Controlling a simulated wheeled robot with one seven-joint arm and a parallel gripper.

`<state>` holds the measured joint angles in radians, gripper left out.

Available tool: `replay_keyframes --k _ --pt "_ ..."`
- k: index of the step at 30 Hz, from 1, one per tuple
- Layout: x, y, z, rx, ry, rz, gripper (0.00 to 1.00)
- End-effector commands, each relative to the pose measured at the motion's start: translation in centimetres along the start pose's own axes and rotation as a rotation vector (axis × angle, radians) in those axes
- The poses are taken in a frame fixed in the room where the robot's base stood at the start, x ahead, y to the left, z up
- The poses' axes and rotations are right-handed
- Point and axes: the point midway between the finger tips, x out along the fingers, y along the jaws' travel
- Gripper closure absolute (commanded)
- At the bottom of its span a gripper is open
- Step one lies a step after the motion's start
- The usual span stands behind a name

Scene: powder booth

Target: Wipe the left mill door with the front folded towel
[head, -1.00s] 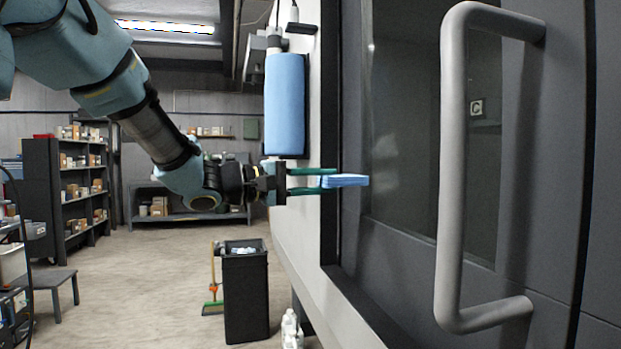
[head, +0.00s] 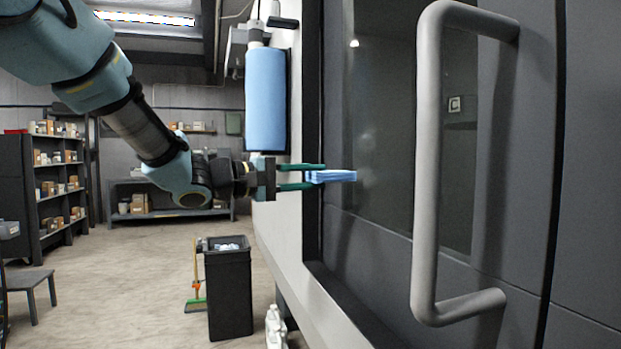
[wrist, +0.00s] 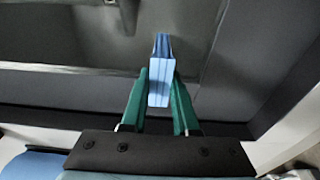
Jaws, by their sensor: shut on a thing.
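My gripper (head: 305,177) has green fingers and is shut on a folded blue towel (head: 332,176). The towel sticks out past the fingertips toward the dark mill door (head: 375,240) with its window. It is close to the window, but I cannot tell if it touches. In the wrist view the towel (wrist: 159,88) sits between both fingers (wrist: 158,98), in front of a dark panel. A large grey bar handle (head: 428,170) is on the door, right of the towel and nearer to me.
A blue roll (head: 266,100) hangs on the wall left of the door. A black bin (head: 229,290) and a broom (head: 196,280) stand on the floor below, with white bottles (head: 276,328) nearby. Shelves (head: 55,185) stand at the back left. Open floor lies between.

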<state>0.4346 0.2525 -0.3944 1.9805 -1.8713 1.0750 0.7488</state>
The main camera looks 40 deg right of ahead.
Motion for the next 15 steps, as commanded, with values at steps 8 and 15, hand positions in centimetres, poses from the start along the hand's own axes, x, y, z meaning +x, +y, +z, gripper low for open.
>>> replay_keyframes --k 8,15 --pt "0.58 -0.1 0.08 0.0 -0.001 0.0 1.0" --pt "1.02 -0.06 0.12 0.0 -0.001 0.001 1.0"
